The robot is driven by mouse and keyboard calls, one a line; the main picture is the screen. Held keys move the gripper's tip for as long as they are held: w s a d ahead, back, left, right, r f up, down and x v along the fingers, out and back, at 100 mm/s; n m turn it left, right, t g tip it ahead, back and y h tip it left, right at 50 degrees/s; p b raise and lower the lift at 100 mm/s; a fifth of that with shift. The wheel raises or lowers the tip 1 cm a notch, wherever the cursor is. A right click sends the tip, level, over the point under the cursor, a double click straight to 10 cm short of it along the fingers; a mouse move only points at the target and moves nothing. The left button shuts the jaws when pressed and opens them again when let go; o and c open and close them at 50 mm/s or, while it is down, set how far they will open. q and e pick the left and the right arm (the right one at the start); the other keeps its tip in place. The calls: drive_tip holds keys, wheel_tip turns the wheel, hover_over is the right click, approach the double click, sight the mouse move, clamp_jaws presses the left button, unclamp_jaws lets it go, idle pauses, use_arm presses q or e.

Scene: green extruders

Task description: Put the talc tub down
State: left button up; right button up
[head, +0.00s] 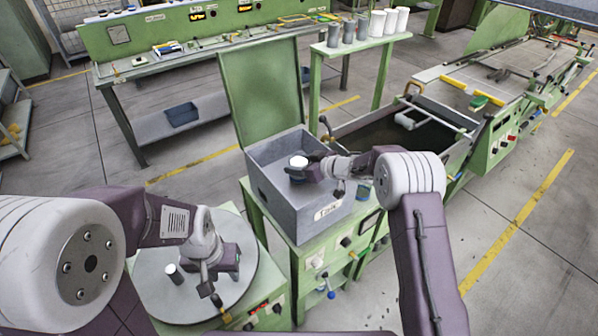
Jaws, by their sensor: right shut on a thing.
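The talc tub (298,161), with a round white top, is in my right gripper (300,173), which is shut on it. They are over the grey open-topped box (268,190), which has a small label on its front and a raised green lid (262,92). The tub's lower part is hidden by the gripper, and I cannot tell whether it touches the box floor. My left gripper (214,284) is low over the round grey turntable (165,305), and its fingers are too small to read. A small grey cylinder with a pale top (174,273) stands on the turntable beside it.
Behind the box, a narrow green stand (362,45) carries several grey and white cups. A dark open trough (410,130) and a long green machine (500,150) lie to the right. A green control bench (200,50) stands at the back.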

drive_tip(key=shift+s+d+f, duration=0.1)
drive_tip(key=shift+s+f, duration=0.05)
drive_tip(key=shift+f, duration=0.35)
drive_tip(key=shift+s+d+f, duration=0.1)
drive_tip(key=shift+s+f, duration=0.05)
drive_tip(key=shift+f, duration=0.35)
drive_tip(key=shift+w+a+f, duration=0.1)
drive_tip(key=shift+w+f, duration=0.05)
drive_tip(key=shift+w, duration=0.05)
drive_tip(key=o, duration=1.6)
drive_tip(key=shift+s, duration=0.15)
drive_tip(key=v, duration=1.2)
drive_tip(key=shift+b, duration=0.4)
